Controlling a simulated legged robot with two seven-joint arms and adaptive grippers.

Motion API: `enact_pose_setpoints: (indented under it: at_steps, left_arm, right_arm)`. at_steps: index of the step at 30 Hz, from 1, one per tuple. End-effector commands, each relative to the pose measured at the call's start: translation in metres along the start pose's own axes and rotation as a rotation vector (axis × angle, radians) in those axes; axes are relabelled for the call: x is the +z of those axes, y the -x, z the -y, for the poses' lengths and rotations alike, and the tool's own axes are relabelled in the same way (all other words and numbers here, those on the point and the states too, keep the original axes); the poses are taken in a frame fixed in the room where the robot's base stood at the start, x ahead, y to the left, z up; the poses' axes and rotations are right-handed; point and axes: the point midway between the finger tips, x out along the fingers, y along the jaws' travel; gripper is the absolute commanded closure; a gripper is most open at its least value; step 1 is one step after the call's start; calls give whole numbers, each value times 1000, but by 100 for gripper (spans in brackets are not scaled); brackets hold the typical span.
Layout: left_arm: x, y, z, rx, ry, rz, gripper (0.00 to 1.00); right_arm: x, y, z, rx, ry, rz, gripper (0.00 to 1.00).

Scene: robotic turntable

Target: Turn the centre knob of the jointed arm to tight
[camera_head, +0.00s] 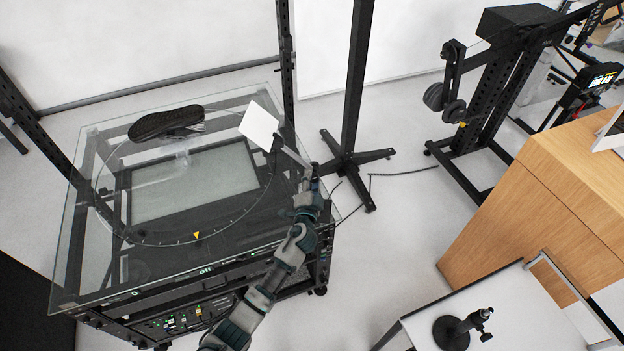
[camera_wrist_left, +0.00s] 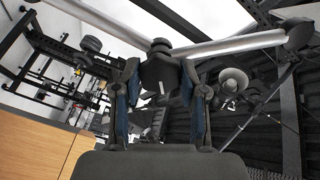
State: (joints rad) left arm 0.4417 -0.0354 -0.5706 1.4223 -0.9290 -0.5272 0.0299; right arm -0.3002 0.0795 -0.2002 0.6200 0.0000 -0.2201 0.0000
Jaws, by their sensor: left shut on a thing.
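The jointed arm shows in the left wrist view as two silver rods (camera_wrist_left: 235,43) meeting at a dark centre knob (camera_wrist_left: 159,72). My left gripper (camera_wrist_left: 160,85) is shut on this knob, with one finger on each side. In the head view, the jointed arm (camera_head: 292,152) is small, near the right edge of the glass turntable, and carries a white card (camera_head: 259,125). My left gripper (camera_head: 312,182) is at its near end there, and the knob is too small and covered to make out. Any tight mark on the knob cannot be read. My right gripper is not in view.
A black shoe (camera_head: 166,122) rests above the glass turntable top (camera_head: 75,240). A black upright stand (camera_head: 355,90) is just behind the gripper. A wooden cabinet (camera_head: 540,195) and a small table (camera_head: 500,295) with a black device (camera_head: 462,328) stand right.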

Motion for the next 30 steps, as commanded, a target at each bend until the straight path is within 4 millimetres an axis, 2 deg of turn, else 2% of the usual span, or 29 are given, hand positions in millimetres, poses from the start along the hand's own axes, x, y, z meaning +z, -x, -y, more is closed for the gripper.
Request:
enact_pose_setpoints:
  at_steps: [15, 22, 30]
  left_arm:
    - [0, 1, -4, 6, -465, 0, 93]
    - [1, 1, -4, 7, -605, 0, 93]
    - [2, 1, -7, 9, -689, -1, 93]
  right_arm:
    - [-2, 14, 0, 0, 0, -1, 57]
    - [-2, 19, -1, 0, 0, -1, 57]
    - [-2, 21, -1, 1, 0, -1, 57]
